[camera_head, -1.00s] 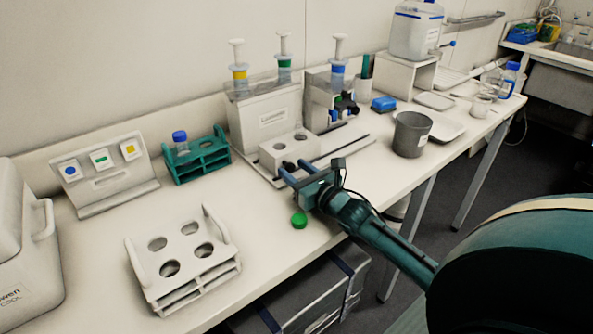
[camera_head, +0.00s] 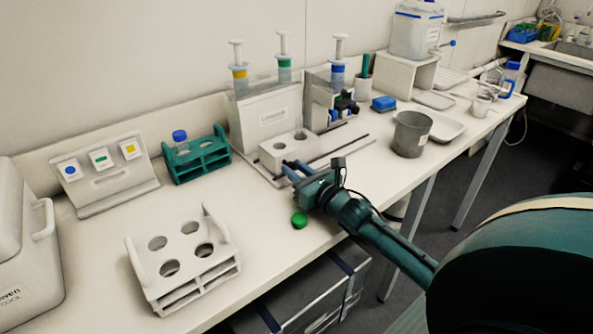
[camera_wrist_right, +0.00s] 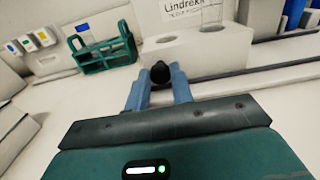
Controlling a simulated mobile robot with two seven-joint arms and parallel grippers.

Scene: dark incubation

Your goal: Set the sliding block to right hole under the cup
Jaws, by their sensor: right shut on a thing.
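The sliding block (camera_head: 271,159) is white with two round holes on top. It sits on a rail in front of the white dispenser. My right gripper (camera_head: 291,168) is at the block's front face. In the right wrist view its two blue fingers (camera_wrist_right: 160,92) are shut on a small black knob (camera_wrist_right: 160,72) in front of the block (camera_wrist_right: 205,55). A clear cup-like cylinder (camera_wrist_right: 212,13) shows over the block's right hole; whether it touches the block I cannot tell. My left gripper is not in view.
A white rack (camera_head: 185,255), a teal rack (camera_head: 205,163) and a grey beaker (camera_head: 411,134) stand around.

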